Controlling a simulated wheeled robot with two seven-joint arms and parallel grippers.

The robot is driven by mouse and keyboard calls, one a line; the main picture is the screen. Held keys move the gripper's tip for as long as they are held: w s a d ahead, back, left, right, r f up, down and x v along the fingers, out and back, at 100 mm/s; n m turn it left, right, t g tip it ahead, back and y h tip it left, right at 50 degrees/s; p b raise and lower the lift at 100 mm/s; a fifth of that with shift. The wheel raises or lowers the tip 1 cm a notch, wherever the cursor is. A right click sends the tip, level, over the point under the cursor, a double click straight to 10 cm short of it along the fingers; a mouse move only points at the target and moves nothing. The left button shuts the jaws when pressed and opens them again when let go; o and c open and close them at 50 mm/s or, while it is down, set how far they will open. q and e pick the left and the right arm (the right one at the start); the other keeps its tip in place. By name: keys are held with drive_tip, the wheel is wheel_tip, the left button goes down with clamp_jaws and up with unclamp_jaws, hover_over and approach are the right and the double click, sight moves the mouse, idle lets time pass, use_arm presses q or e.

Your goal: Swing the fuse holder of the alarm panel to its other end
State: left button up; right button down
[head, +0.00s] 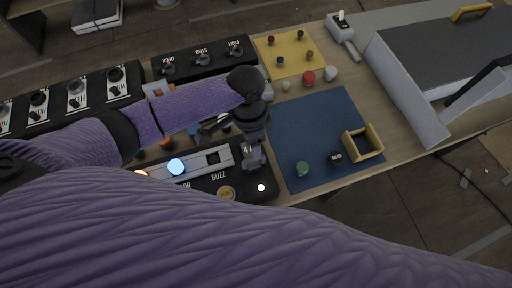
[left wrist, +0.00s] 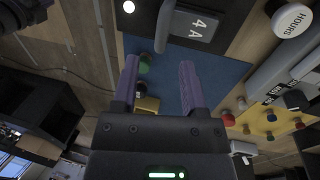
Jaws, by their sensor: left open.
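The alarm panel (head: 206,187) is a black box marked BUZZ, with a lit blue lamp (head: 176,167), a white lamp (head: 261,187) and a pale strip. A grey piece marked 4 A (head: 247,149), seemingly the fuse holder, sits at its right end, partly hidden by my left gripper (head: 236,138). In the left wrist view the 4 A piece (left wrist: 201,27) is beyond the fingertips, beside a grey bar (left wrist: 165,25). My left gripper (left wrist: 158,68) is open with nothing between its fingers, apart from the piece. My right gripper is out of view.
A blue mat (head: 320,125) right of the panel holds a green knob (head: 302,168), a black knob (head: 335,158) and a yellow bracket (head: 371,142). Black switch boxes (head: 190,65) stand behind my arm. A grey case (head: 410,90) stands at right.

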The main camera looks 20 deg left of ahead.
use_arm(q)
drive_tip(key=b, duration=0.1)
hover_over(250, 152)
drive_tip(key=s+d, duration=0.2)
wheel_tip(250, 152, down, 5)
drive_tip(key=shift+s+r, duration=0.15)
clamp_jaws()
idle(0.9)
